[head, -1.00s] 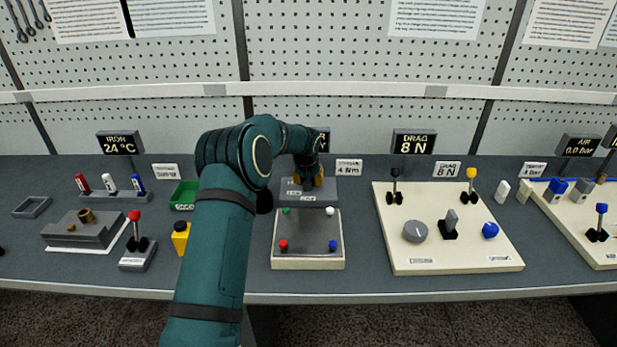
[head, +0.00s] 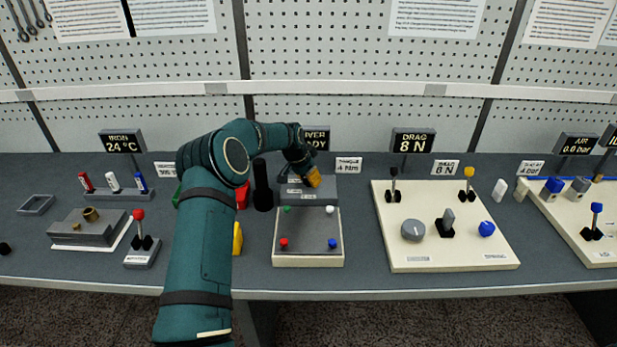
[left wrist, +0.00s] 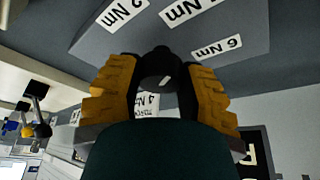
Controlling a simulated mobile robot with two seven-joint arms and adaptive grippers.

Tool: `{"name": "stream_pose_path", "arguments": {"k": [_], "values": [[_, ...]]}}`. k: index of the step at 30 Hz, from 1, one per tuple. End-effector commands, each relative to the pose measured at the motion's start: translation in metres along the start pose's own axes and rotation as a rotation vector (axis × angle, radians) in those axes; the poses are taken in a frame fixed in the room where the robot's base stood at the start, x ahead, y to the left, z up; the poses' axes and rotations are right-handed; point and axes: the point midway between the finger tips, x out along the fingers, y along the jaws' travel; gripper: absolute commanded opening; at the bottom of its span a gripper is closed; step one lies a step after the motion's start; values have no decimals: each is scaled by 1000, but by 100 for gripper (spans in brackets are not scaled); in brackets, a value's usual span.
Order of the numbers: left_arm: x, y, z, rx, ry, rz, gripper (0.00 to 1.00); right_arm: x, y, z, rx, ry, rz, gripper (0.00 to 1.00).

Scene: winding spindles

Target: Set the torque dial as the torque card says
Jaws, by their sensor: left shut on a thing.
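The torque dial is a black knob (left wrist: 158,70) with a small white mark, between my yellow fingertips in the left wrist view. My left gripper (head: 314,178) is shut on it; it also shows in the left wrist view (left wrist: 160,88). The dial sits on a grey block (head: 322,194), where the gripper hides it in the head view. Labels such as "2 Nm" (left wrist: 122,14) and "6 Nm" (left wrist: 217,47) show inverted around it. The torque card (head: 348,165) behind the block reads 4 Nm. My right gripper is out of view.
A black upright cylinder (head: 262,186) stands left of the block. A tray (head: 307,261) with coloured knobs lies in front. A cream panel (head: 440,262) with levers and a dial marked drag is to the right. A display (head: 316,138) stands behind the block.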

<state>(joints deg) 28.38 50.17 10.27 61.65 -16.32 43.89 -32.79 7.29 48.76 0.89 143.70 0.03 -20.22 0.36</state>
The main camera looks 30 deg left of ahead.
Motion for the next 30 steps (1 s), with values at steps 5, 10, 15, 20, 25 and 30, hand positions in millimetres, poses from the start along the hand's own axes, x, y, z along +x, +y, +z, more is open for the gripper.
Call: {"name": "stream_pose_path", "arguments": {"k": [5, 10, 15, 20, 25, 30], "values": [[2, 1, 1, 15, -4, 9, 3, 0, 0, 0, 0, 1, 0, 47], [2, 1, 2, 16, -4, 10, 3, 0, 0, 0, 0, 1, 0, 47], [2, 1, 2, 16, -4, 10, 4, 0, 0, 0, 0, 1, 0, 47], [2, 1, 1, 15, -3, 9, 72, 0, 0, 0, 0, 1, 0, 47], [1, 0, 1, 15, -2, 8, 72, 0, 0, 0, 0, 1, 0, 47], [-5, 0, 0, 15, 0, 6, 72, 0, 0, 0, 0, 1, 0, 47]]}}
